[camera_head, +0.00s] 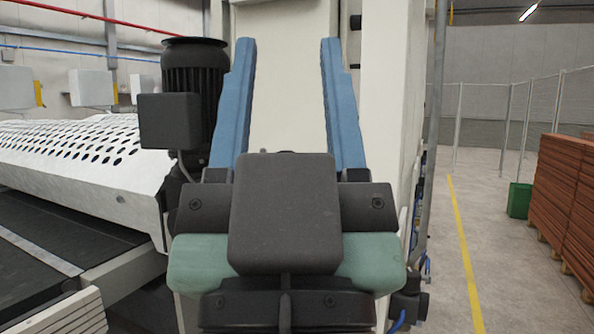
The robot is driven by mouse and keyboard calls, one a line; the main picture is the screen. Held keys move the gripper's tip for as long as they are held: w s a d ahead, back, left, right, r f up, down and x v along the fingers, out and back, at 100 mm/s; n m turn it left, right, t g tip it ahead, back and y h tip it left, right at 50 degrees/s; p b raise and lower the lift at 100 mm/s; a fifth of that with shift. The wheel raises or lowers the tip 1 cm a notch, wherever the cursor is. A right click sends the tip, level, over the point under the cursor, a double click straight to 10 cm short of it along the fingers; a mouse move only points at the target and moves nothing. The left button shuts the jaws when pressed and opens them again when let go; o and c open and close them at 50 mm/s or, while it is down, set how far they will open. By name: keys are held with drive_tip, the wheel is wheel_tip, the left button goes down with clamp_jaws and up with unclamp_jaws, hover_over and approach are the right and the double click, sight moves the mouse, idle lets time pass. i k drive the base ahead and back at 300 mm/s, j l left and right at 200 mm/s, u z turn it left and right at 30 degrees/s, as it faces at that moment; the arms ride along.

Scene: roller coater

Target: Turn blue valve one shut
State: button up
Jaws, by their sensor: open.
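My gripper (288,42) fills the middle of the view, with two long blue fingers spread wide apart and nothing between them. Its dark grey body and pale green part hide much of the machine behind it. No blue valve can be made out clearly. Small blue parts (426,264) show low on the machine's right side, just right of my gripper's body. Another blue piece (398,321) shows below them, beside a dark fitting. I cannot tell whether either is valve one or how it is turned.
A white machine column (392,110) stands behind my gripper. A dark motor (194,85) and a perforated white cover (85,160) are at left, above a dark conveyor (60,250). Clear floor with a yellow line (463,250) lies right, before stacked brown boards (570,200) and a green bin (519,200).

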sight(427, 278)
drive_tip(key=i+l+u, duration=0.1)
drive_tip(key=l+u, duration=0.25)
drive_tip(key=l, duration=0.65)
drive_tip(key=l+u, duration=0.35)
drive_tip(key=l, duration=0.6)
drive_tip(key=k+l+u, duration=0.1)
drive_tip(key=l+u, duration=0.3)
drive_tip(key=l, duration=0.6)
drive_tip(key=k+l, duration=0.1)
drive_tip(key=l, duration=0.95)
drive_tip(key=k+l, duration=0.15)
drive_tip(key=l, duration=0.4)
drive_tip(key=k+l, duration=0.1)
drive_tip(key=l, duration=0.4)
drive_tip(key=k+l, duration=0.1)
drive_tip(key=l, duration=0.45)
